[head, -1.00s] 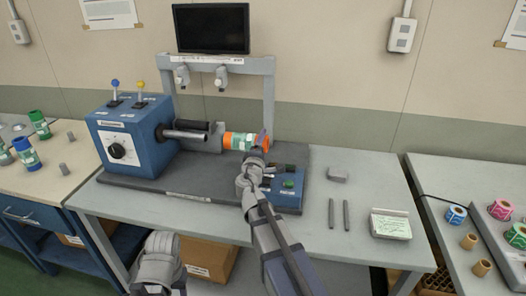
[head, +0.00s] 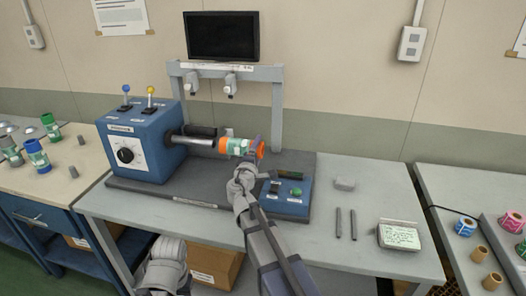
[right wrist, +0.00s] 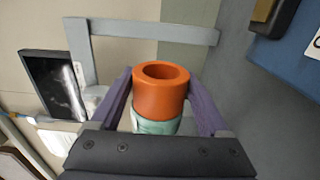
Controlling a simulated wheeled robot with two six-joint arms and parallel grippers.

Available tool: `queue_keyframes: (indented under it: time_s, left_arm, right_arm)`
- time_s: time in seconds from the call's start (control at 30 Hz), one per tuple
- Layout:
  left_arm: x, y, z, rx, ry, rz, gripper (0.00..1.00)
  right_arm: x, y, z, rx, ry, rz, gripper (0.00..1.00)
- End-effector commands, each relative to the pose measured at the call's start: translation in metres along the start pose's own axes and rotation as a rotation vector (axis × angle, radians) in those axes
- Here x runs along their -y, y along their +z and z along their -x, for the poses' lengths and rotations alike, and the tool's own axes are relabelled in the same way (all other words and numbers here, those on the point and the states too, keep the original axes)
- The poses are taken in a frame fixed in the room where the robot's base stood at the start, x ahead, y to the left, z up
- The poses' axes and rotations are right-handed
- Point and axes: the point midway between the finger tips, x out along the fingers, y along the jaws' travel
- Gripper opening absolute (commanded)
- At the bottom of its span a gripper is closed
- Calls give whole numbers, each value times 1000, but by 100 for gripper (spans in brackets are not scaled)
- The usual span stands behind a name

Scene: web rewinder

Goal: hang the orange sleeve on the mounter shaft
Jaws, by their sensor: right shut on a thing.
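The orange sleeve (head: 238,147) has orange ends and a green-and-white label band. My right gripper (head: 257,147) is shut on it near its right end. In the right wrist view the sleeve's orange end (right wrist: 160,97) with its open bore sits between the purple fingers. The mounter shaft (head: 192,140) is a grey metal rod sticking out to the right from the blue machine box (head: 143,142). The sleeve's left end meets the shaft's tip in the head view, roughly in line. I cannot tell whether the shaft is inside the bore. My left gripper is not visible.
A dark roller (head: 201,131) lies behind the shaft. A grey frame (head: 277,110) stands behind the sleeve, and a blue control box (head: 285,198) lies below my right gripper. Two grey rods (head: 345,223) and a label box (head: 399,235) lie at right.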

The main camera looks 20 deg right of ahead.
Motion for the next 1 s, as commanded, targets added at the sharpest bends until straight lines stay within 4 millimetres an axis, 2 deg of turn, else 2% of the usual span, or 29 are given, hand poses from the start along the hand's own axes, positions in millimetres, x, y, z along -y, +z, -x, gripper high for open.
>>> queue_keyframes:
  time_s: [1.0]
  left_arm:
    - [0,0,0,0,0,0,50]
  right_arm:
    - [0,-68,-1,-1,1,0,0]
